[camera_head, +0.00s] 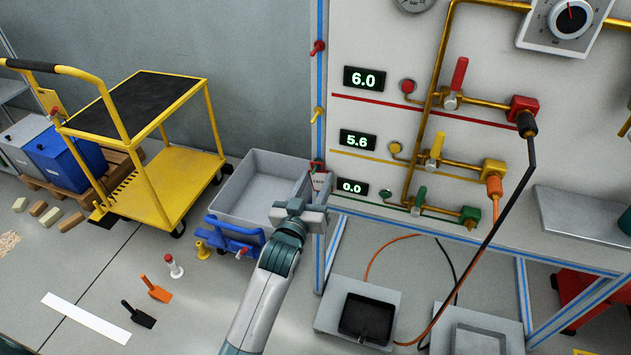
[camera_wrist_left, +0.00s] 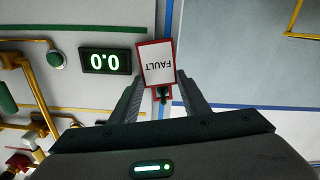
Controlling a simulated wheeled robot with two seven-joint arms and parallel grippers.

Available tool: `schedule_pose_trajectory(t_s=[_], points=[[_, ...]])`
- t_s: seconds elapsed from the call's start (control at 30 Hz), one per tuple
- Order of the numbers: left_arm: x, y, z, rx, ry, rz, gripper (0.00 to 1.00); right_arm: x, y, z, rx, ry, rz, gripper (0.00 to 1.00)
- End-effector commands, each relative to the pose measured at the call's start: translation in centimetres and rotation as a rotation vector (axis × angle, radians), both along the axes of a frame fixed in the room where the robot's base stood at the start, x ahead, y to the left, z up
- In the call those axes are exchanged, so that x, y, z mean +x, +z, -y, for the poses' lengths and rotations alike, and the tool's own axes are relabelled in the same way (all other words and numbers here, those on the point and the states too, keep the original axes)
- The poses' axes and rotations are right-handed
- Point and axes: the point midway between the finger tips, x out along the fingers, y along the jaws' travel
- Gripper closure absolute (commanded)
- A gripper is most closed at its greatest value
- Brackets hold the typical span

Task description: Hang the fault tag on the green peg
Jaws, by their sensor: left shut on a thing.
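The fault tag (camera_head: 320,182) is a white card with a red border, against the blue-striped post at the left edge of the panel. In the left wrist view the fault tag (camera_wrist_left: 156,63) reads FAULT upside down. My left gripper (camera_head: 312,203) is shut on the tag; its fingers (camera_wrist_left: 160,80) show on both sides of it in the wrist view. A small dark green piece, apparently the green peg (camera_wrist_left: 163,97), shows at the tag's red tab. I cannot tell whether the tab is around it or only in front of it. My right gripper is not in view.
A red peg (camera_head: 318,47) and a yellow peg (camera_head: 318,115) stick out higher on the post. The panel has a 0.0 display (camera_head: 352,188) and a green valve handle (camera_head: 419,197) to the right. A grey bin (camera_head: 247,205) and a yellow trolley (camera_head: 180,180) stand left.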

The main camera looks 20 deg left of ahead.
Motion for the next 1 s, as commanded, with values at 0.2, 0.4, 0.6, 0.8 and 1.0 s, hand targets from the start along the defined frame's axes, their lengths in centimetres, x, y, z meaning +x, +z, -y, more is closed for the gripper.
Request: schedule_pose_trajectory(t_s=[0.2, 0.4, 0.6, 0.8, 1.0], points=[[0.0, 0.0, 0.0, 0.0, 0.0, 0.0, 0.79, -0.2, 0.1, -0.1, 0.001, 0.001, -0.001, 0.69], [0.0, 0.0, 0.0, 0.0, 0.0, 0.0, 0.49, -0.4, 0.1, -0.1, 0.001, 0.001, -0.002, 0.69], [0.0, 0.0, 0.0, 0.0, 0.0, 0.0, 0.36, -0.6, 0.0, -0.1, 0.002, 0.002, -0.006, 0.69], [-0.1, 0.0, 0.0, 0.0, 0.0, 0.0, 0.36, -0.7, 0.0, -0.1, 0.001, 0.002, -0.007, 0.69], [-1.1, -0.1, 0.0, 0.0, 0.0, -0.001, 0.36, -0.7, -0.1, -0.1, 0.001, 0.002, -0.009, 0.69]])
